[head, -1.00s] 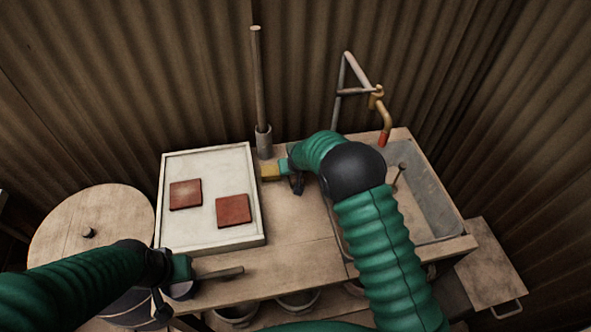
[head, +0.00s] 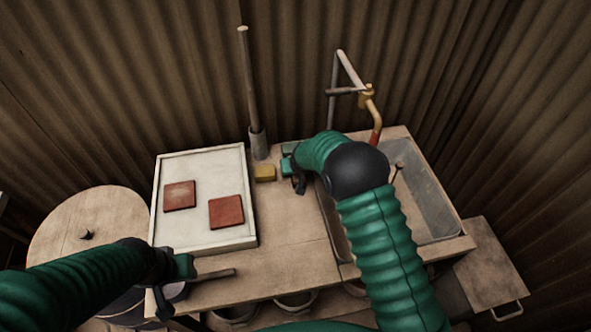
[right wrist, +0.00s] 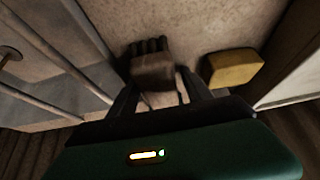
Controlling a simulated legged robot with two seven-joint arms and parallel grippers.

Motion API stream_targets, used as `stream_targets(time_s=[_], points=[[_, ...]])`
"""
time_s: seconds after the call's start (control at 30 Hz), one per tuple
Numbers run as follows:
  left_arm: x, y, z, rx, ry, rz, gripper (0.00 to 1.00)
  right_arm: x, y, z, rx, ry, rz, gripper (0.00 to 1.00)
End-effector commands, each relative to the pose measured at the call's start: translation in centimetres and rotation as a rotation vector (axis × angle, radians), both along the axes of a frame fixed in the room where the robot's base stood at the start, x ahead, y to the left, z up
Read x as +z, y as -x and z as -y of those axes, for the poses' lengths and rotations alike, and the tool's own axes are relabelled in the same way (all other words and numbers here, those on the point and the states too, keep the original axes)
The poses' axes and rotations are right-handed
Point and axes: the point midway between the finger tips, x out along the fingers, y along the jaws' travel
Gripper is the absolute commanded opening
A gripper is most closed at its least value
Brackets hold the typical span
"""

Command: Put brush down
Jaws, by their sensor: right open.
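The brush (right wrist: 152,72), a brown block with dark bristles, lies between the spread fingers of my right gripper (right wrist: 160,92) in the right wrist view. The fingers are open; whether they touch it is unclear. In the head view my right gripper (head: 291,166) is over the bench between the yellow block and the sink, and the brush is mostly hidden by it. My left gripper (head: 187,267) is at the bench's front left, beside a rod-like handle (head: 216,274); its fingers cannot be made out.
A yellow block (head: 265,173) lies left of my right gripper, also in the wrist view (right wrist: 235,69). A white tray (head: 203,247) holds two red tiles. A holder (head: 258,145) with an upright pole stands behind. The sink (head: 432,205) is at right. The front middle bench is clear.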

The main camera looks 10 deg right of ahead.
Motion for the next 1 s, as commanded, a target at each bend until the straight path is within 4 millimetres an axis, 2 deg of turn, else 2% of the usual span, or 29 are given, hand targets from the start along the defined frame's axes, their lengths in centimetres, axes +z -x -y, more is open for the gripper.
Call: stream_targets(time_s=[0.77,0.87,1.0], points=[[0.0,0.0,0.0,0.0,0.0,0.0,0.36,0.0,0.0,0.0,-0.001,0.003,-0.001,0.63],[0.2,0.0,0.0,0.0,0.0,0.0,0.36,0.6,0.2,0.0,-0.001,0.003,0.0,0.63],[0.5,0.0,0.0,0.0,0.0,0.0,0.36,3.2,1.6,0.0,-0.001,0.003,0.003,0.63]])
